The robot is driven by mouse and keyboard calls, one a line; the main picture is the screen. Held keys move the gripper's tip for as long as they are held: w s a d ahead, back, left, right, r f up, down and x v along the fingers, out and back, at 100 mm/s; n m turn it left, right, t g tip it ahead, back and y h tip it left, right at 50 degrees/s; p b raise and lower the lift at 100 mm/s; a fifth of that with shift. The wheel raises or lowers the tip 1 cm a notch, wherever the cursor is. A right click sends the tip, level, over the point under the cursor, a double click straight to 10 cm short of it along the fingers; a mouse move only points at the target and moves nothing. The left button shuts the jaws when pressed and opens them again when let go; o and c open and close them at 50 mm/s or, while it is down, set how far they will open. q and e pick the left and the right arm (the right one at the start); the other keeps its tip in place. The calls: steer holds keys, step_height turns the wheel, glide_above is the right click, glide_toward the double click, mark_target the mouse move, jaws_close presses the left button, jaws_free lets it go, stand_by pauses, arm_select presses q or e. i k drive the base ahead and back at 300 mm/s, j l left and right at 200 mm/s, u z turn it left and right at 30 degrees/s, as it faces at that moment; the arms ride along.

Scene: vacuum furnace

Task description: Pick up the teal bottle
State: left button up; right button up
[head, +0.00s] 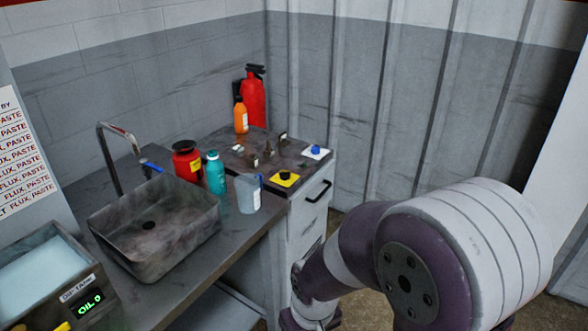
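The teal bottle (216,173) stands upright on the grey counter, just right of the sink basin. A red jar (187,163) stands close behind it on the left, and a clear measuring jug (248,194) stands close on its right. The front of the bottle is unobstructed. One arm of mine fills the lower right of the head view, away from the bottle; its gripper is not visible. My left gripper is not in view either.
A metal sink basin (155,228) with a tall faucet (112,160) is left of the bottle. A dip tank (45,275) is at the lower left. An orange bottle (241,117) and a red fire extinguisher (254,100) are at the back. A drawer cabinet (308,205) is at right.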

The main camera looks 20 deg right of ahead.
mark_target(215, 171)
steer(key=z, duration=0.3)
steer(key=u, duration=1.8)
steer(key=z, duration=1.8)
steer(key=u, duration=0.75)
steer(key=i+l+u, duration=0.1)
steer(key=l+u, duration=0.65)
steer(key=u, duration=0.15)
steer(key=l+u, duration=0.95)
steer(key=k+l, duration=0.15)
steer(key=l, duration=0.3)
steer(key=k+l+u, duration=0.15)
steer(key=l, duration=0.25)
steer(key=k+l, duration=0.25)
steer(key=l, duration=0.2)
steer(key=k+l+u, duration=0.15)
steer(key=l, duration=0.25)
steer(key=k+l, duration=0.25)
steer(key=l, duration=0.15)
steer(key=k+l+u, duration=0.15)
steer(key=l, duration=0.25)
steer(key=k, duration=0.05)
